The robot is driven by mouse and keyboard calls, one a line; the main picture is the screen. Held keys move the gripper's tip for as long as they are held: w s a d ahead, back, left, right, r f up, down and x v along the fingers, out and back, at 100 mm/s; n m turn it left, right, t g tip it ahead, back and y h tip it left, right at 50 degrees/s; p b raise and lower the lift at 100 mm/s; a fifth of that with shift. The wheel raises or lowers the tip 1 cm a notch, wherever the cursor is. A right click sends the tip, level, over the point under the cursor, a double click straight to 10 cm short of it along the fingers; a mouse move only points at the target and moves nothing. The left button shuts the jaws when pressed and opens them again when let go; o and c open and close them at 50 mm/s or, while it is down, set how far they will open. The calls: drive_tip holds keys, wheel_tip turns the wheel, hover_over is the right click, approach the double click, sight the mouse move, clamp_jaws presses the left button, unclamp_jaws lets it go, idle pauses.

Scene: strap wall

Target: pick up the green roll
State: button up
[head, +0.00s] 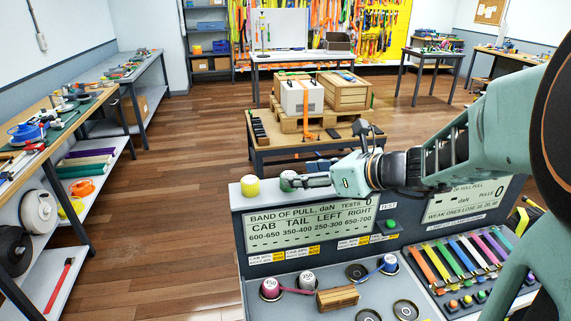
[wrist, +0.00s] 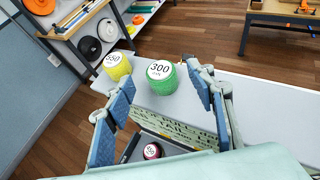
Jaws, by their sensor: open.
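The green roll (wrist: 162,79) has a white top marked 300 and stands upright on the flat top of the console (wrist: 255,100). It also shows in the head view (head: 287,181), partly hidden by my gripper. My gripper (head: 290,182) is open and empty. In the wrist view, its two blue-padded fingers (wrist: 163,88) are spread to either side, with the green roll ahead between their tips. Neither finger visibly touches the roll. The yellow roll (head: 250,186) stands just left of the green roll, close to the left finger in the wrist view.
Coloured straps (head: 460,265) lie at right. A side bench with shelves (head: 75,150) stands at left. The console top right of the green roll is clear in the wrist view.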

sight(289, 174)
drive_tip(key=b+x, duration=0.2)
drive_tip(key=x, duration=0.3)
drive_tip(key=shift+a+f+b, duration=0.1)
drive_tip(key=shift+f+b, duration=0.25)
drive_tip(key=shift+r, duration=0.1)
drive_tip(key=shift+c, duration=0.4)
drive_tip(key=c, duration=1.2)
